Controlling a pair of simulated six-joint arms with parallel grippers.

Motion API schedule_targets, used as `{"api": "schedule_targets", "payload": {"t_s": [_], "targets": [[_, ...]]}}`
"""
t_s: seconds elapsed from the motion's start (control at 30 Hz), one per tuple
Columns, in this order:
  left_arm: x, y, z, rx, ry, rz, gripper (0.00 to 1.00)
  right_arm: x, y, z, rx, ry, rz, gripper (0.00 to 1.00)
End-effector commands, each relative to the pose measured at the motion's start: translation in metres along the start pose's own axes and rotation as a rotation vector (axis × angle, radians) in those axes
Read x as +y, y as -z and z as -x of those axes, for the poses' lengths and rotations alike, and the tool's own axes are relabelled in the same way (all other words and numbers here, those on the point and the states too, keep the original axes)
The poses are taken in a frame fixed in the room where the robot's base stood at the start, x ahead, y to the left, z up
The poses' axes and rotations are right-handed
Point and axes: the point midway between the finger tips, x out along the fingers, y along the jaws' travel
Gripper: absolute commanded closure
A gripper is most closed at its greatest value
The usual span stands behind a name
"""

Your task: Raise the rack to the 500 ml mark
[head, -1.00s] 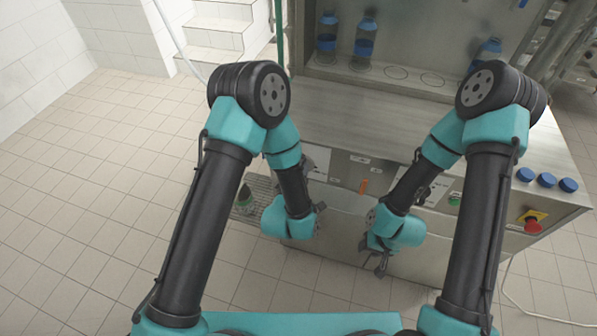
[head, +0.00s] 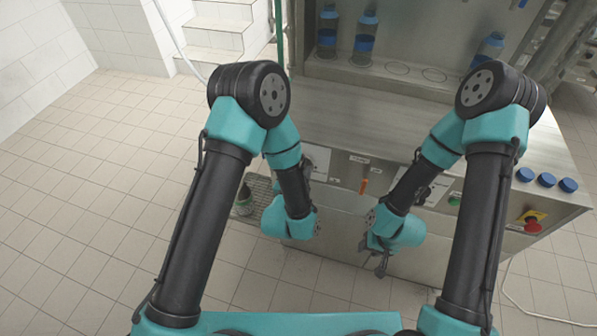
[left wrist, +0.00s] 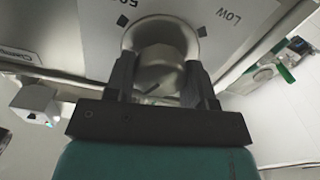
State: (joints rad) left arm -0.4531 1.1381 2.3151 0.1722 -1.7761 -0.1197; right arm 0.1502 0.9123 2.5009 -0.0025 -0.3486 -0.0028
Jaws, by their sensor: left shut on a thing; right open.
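The rack (head: 415,80) is the ledge at the back of the steel machine. It carries a few blue-capped bottles (head: 365,40) and shows empty ring outlines. In the left wrist view a round metal knob (left wrist: 158,82) sits on a pale plate (left wrist: 185,15) marked "LOW" and a partly cut-off "50…", with black square marks. My left gripper (left wrist: 160,62) is shut on the knob, one finger on each side. In the head view my own wrist hides that grip. My right gripper (head: 381,264) is open and empty, pointing down in front of the machine.
An orange lever (head: 363,187) is on the front panel between my arms. Blue caps (head: 546,180) and a red emergency button (head: 532,226) are on the right. A dark bottle (head: 244,202) stands on a side grate at left. The steel worktop (head: 355,120) is clear.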

Motion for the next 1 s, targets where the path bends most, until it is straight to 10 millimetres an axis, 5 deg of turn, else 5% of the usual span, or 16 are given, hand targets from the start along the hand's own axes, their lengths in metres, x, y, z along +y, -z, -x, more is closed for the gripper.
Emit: {"api": "schedule_targets", "payload": {"t_s": [1.0], "targets": [[0.0003,-0.0006,0.0004,-0.001,-0.001,-0.963,0.74,0.0,0.0,0.0,0.0,0.0,0.0,0.58]]}}
